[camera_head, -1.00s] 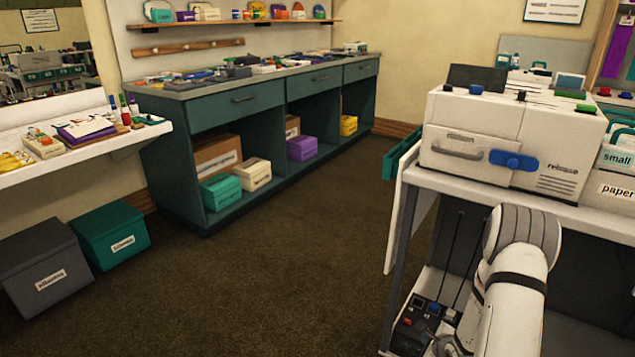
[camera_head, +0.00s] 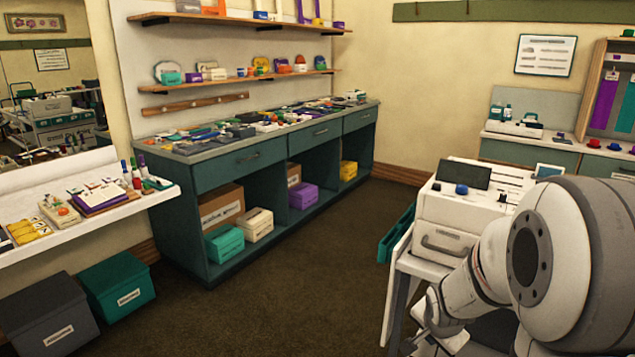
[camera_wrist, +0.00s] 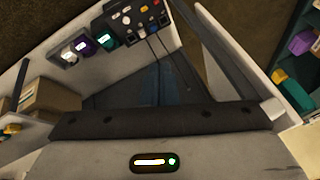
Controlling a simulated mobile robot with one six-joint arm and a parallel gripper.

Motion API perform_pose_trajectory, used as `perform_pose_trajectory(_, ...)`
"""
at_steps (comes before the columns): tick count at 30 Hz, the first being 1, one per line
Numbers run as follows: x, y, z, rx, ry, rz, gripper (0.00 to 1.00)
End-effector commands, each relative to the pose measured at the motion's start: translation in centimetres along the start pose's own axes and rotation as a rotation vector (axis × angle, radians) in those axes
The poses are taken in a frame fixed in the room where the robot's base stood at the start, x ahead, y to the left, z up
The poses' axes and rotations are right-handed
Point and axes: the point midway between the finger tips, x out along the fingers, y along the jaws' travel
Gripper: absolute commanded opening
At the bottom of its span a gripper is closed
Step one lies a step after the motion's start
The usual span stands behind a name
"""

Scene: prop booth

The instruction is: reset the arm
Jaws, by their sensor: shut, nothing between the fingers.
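My arm (camera_head: 555,265), white with a dark round joint cap, is raised and bent at the right of the head view. It covers part of the white machine (camera_head: 447,215) on the cart. My gripper (camera_wrist: 155,122) shows at the bottom of the wrist view as a pale housing with a small lit display and a dark bar. It is shut and empty. Its fingertips are hard to make out. The wrist view looks down at a pale cart frame with a dark control box (camera_wrist: 135,20) and cables.
A teal counter (camera_head: 240,172) with crowded top and open bays stands across the room. A white side table (camera_head: 90,215) is at left, with a grey box (camera_head: 48,315) and a teal box (camera_head: 118,285) below. The middle floor (camera_head: 270,310) is clear.

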Motion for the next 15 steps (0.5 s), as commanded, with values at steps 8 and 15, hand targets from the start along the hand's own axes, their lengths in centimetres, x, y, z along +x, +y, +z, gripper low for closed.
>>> perform_pose_trajectory(8,-17.9,-0.7,2.9,-0.472,-0.109,0.037,0.0)
perform_pose_trajectory(15,-27.6,0.8,6.7,-0.809,-0.229,0.004,0.0)
